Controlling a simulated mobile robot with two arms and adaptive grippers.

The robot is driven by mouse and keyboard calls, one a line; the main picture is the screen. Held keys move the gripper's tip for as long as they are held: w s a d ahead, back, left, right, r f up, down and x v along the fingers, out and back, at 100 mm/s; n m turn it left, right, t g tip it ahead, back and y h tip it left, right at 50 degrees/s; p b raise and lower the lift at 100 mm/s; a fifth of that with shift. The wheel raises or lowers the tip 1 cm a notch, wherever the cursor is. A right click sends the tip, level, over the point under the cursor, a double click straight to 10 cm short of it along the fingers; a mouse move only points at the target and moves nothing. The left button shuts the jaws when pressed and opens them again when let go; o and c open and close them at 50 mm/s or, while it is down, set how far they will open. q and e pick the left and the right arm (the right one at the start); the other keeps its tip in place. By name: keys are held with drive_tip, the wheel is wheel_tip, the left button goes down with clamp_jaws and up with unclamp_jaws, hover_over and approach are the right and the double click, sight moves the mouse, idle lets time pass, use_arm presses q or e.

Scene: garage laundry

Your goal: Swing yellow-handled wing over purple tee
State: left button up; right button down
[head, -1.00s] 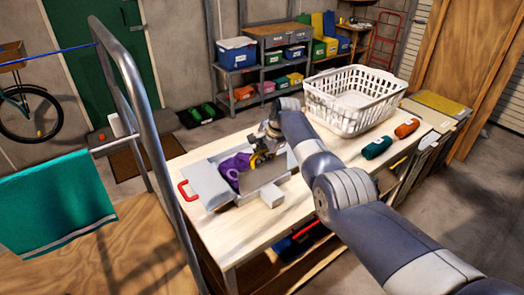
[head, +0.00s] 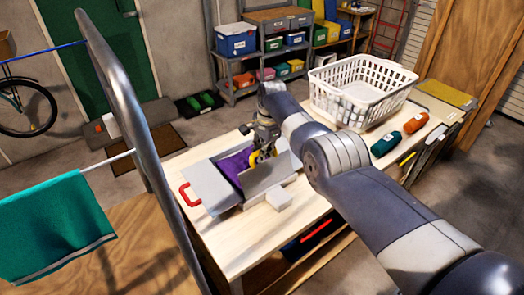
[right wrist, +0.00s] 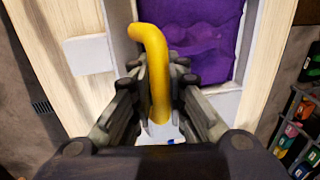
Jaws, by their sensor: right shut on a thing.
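The grey folding board lies on the wooden table, with a red handle (head: 187,194) on its left wing (head: 209,188). The purple tee (head: 233,166) lies on the board's middle and also shows in the right wrist view (right wrist: 205,40). The yellow-handled wing (head: 262,181) stands tilted up beside the tee and hides part of it. My right gripper (head: 263,146) is shut on the yellow handle (right wrist: 152,45), which sits between its fingers in the right wrist view. My left gripper is not in view.
A white block (head: 279,198) sits at the board's near side. A white laundry basket (head: 362,90), a green roll (head: 386,144) and an orange roll (head: 416,123) are on the table to the right. A metal rail with a teal towel (head: 55,225) stands at the left.

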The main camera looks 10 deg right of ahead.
sight(266, 164)
drive_tip(key=shift+w+r, duration=0.3)
drive_tip(key=shift+r, duration=0.15)
drive_tip(key=c, duration=1.6)
unclamp_jaws()
drive_tip(key=shift+o, duration=0.2)
drive_tip(key=shift+s+f, duration=0.1)
drive_tip(key=shift+s, duration=0.05)
drive_tip(key=shift+s+f, duration=0.1)
wheel_tip(266, 164, up, 12)
drive_tip(key=s, duration=0.2)
drive_tip(key=shift+d, duration=0.4)
